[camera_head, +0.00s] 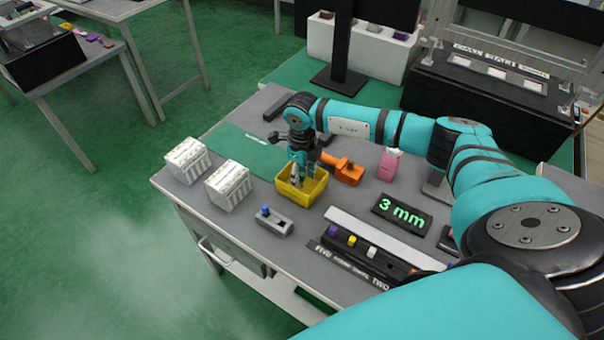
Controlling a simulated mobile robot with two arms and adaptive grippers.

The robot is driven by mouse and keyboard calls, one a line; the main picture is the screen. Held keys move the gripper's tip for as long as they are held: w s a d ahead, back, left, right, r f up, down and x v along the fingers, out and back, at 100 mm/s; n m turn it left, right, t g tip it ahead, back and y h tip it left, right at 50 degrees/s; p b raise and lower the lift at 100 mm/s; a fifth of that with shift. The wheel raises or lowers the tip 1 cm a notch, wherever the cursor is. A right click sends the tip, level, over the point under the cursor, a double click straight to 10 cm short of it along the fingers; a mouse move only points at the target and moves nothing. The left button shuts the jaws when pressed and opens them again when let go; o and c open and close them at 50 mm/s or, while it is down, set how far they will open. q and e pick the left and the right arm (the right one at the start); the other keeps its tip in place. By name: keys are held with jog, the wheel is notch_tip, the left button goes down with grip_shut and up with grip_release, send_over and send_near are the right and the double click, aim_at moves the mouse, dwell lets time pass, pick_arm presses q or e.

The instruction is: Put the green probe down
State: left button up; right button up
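My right gripper (300,170) points down into the yellow bin (288,192) on the grey table. Its fingertips are inside or just above the bin's opening. They are small and dark, and I cannot tell whether they are open or shut. I cannot make out a green probe; anything between the fingers or in the bin is partly hidden. My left gripper is not in view.
An orange tool (345,169) lies just right of the bin, with a pink container (389,165) beyond. White racks (228,185) stand left. A blue-knobbed lever fixture (267,221) and a "3 mm" display (401,215) are nearer. A green mat (240,146) lies behind, mostly bare.

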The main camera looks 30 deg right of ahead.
aim_at(302, 174)
notch_tip(302, 174, up, 12)
jog(key=b, duration=0.1)
jog(key=shift+r, duration=0.15)
dwell(0.3)
